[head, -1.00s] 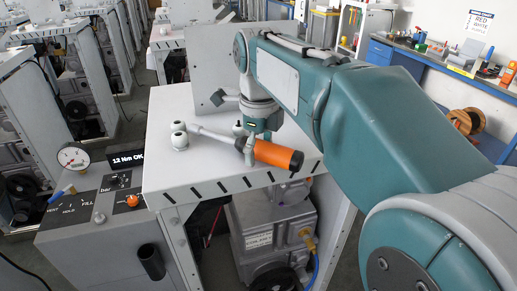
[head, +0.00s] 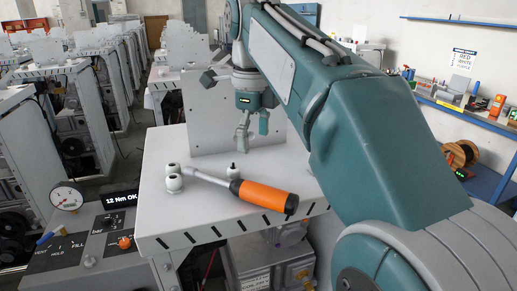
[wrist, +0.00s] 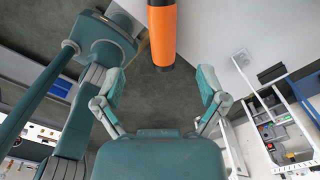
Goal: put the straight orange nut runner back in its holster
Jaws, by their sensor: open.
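The straight nut runner (head: 262,197) has an orange handle, a dark end cap and a thin grey shaft. It lies on the white tabletop (head: 200,215), handle towards the front right edge, shaft end beside white round knobs. My gripper (head: 252,138) is open and empty, above and behind the handle and apart from it. In the wrist view, the orange handle (wrist: 162,28) shows at the top, beyond the spread fingers of my gripper (wrist: 160,84). I see no holster clearly in the present views.
A grey upright plate (head: 205,120) rises behind. A control panel (head: 105,245) with a gauge (head: 67,196) and a "12 Nm OK" display stands at left. The tabletop's left part is mostly clear.

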